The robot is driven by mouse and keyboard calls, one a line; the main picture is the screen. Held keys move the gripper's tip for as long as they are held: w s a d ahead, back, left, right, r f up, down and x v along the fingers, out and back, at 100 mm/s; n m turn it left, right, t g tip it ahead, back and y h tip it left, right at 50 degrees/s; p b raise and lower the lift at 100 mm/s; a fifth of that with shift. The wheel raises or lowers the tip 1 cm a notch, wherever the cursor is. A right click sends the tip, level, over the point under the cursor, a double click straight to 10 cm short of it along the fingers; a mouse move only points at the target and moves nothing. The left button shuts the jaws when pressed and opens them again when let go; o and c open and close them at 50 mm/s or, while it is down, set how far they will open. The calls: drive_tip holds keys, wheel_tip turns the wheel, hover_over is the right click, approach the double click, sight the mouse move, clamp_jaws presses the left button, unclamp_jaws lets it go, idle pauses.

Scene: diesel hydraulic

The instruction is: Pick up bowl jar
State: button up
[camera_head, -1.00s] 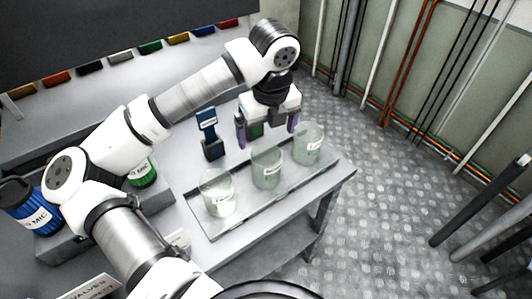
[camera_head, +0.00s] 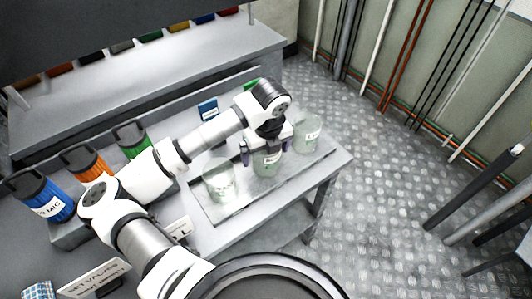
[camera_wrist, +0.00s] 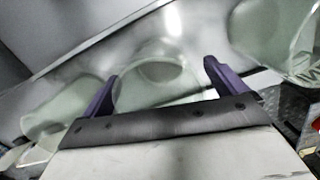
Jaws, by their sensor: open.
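Three clear glass jars stand in a row on a tray (camera_head: 238,212) on the grey table. The left jar (camera_head: 221,181) and the right jar (camera_head: 307,134) stand clear of my gripper. The middle jar (camera_head: 266,164) is directly below my gripper (camera_head: 264,153), which partly hides it. In the wrist view the middle jar (camera_wrist: 160,75) lies between my two purple fingers (camera_wrist: 160,80), which are open and spread to either side of its rim. I cannot tell if they touch it. None of the jars is clearly marked as the bowl jar.
Blue, orange and green canisters (camera_head: 84,162) stand at the left of the table. A small blue sign (camera_head: 208,110) stands behind the tray. A white label plate (camera_head: 95,278) is at the front left. Metal floor is open to the right.

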drive_tip(key=shift+f, duration=0.55)
drive_tip(key=c, duration=1.2)
drive_tip(key=shift+r, duration=0.1)
